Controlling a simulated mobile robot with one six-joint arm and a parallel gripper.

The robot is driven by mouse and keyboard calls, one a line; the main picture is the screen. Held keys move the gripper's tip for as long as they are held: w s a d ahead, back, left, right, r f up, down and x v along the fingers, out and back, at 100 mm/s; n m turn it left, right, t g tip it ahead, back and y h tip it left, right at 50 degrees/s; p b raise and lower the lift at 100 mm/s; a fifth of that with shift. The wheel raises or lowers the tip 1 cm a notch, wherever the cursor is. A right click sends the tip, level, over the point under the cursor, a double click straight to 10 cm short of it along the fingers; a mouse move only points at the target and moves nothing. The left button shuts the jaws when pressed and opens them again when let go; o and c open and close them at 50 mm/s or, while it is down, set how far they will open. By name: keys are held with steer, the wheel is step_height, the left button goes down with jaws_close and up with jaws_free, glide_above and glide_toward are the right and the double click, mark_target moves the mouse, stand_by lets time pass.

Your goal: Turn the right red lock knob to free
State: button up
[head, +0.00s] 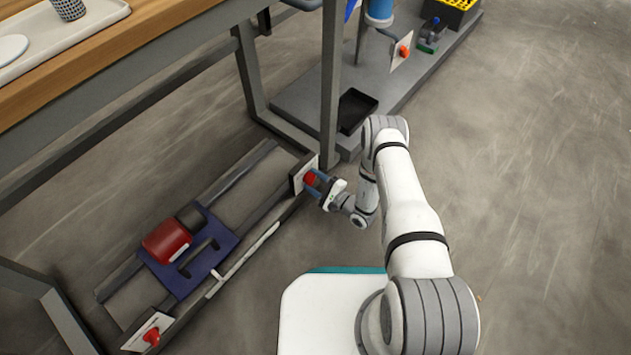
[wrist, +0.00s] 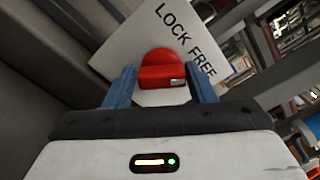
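The right red lock knob (head: 310,178) is on a white plate at the right end of the low rail frame under the bench. My gripper (head: 319,186) is at this knob. The label plate (wrist: 150,35) reads LOCK and FREE in black. A small pale mark on the knob's bar is at its right end, on the FREE side.
A second red knob (head: 152,336) is at the left end of the frame. A bench leg (head: 331,85) stands close behind my gripper. Open floor lies to the right.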

steer(key=o, duration=0.3)
steer(key=shift+d, duration=0.1)
steer(key=p+v, duration=0.2)
steer(key=v, duration=0.5)
steer(key=shift+s+d+p, duration=0.25)
steer(key=shift+d+p, duration=0.05)
steer(key=shift+p, duration=0.1)
